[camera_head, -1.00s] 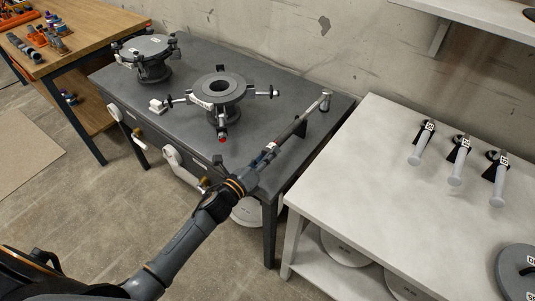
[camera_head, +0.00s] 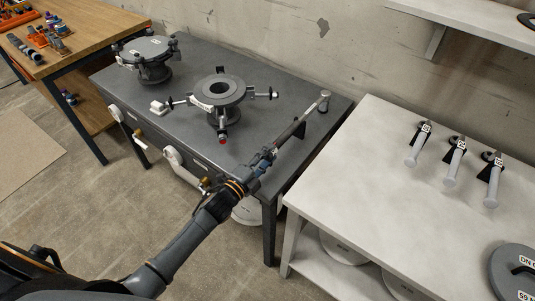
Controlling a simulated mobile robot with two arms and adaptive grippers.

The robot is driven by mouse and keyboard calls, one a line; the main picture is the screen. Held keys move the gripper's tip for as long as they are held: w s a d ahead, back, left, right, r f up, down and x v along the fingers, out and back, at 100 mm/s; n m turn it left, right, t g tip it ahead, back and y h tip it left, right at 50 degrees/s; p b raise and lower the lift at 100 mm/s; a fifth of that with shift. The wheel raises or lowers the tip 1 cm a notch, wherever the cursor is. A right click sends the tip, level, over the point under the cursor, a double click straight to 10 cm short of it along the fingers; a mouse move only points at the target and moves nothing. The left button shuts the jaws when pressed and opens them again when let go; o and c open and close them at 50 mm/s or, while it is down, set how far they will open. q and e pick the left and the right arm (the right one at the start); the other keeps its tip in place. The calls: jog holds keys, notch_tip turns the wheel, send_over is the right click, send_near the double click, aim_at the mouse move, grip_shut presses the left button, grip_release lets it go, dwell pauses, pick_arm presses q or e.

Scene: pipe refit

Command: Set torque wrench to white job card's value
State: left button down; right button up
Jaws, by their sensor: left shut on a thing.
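My left arm comes in from the lower left, and my left gripper (camera_head: 263,161) is at the front right part of the dark grey table (camera_head: 200,60). It is shut on the torque wrench (camera_head: 291,130), a long slim tool that points up and right across the table. The wrench's far end is near a small upright metal post (camera_head: 324,100) at the table's right edge. The wrench's scale is too small to read, and the gripper hides part of its handle. I cannot make out a white job card for certain. My right gripper is not in view.
A flanged pipe piece with clamps (camera_head: 220,91) stands mid-table, and a covered one (camera_head: 148,57) stands behind left. A white table (camera_head: 375,150) at right holds several tagged grey-handled tools (camera_head: 453,162) and a dark disc (camera_head: 517,274). A wooden bench (camera_head: 85,28) is at upper left.

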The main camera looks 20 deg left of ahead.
pick_arm(q)
jog(key=n+p, duration=0.1)
jog(key=n, duration=0.4)
jog(key=shift+n, duration=0.3)
jog(key=n+p, duration=0.1)
jog(key=n, duration=0.3)
jog(key=shift+a+r+n, duration=0.1)
jog(key=shift+n, duration=0.2)
jog(key=n, duration=0.4)
jog(key=shift+a+p, duration=0.1)
jog(key=shift+p, duration=0.2)
jog(key=shift+n, duration=2.5)
